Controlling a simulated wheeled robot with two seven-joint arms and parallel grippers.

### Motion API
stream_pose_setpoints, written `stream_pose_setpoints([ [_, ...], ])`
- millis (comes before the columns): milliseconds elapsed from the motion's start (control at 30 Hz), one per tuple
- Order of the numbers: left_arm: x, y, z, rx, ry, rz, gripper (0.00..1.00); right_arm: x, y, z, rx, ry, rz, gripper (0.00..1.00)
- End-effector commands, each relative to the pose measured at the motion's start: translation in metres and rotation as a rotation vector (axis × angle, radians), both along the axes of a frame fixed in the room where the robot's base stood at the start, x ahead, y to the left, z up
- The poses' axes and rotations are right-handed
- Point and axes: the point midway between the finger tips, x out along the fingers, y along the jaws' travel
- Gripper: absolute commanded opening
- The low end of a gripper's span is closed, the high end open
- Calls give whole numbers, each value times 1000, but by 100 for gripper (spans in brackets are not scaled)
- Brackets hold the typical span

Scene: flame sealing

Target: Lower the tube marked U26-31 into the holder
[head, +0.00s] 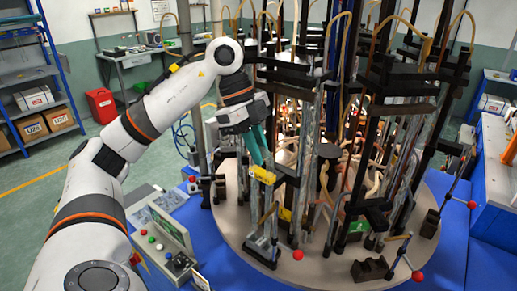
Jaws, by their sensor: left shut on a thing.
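My left gripper (262,158) reaches in from the left, with its teal fingers pointing down at the near left side of the round rig. It is shut on a thin tube, mostly hidden by the fingers and the frame; I cannot read any marking. Just below the fingertips is a yellow block (263,175) at the top of a narrow upright holder (262,225) with clear and metal parts. The holder stands near the front left edge of the round plate. I cannot tell whether the tube touches it. My right gripper is not in view.
The round plate (232,224) carries many dark posts, clamps, glass tubes and looping hoses, crowded to the right of the gripper. Red-knobbed levers (417,276) stand along the front edge. A control panel (172,228) is at the left of the rig. The air left of the holder is fairly clear.

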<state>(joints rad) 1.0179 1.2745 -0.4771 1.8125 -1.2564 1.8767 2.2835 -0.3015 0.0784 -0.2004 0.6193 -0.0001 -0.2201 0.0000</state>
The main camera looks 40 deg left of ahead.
Motion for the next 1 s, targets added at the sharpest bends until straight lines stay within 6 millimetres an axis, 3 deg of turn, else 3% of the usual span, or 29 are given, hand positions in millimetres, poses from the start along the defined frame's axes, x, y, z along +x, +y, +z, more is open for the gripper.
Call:
stream_pose_setpoints([
  [1000, 0, 0, 0, -16, 8, 1, 0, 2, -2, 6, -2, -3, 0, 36],
])
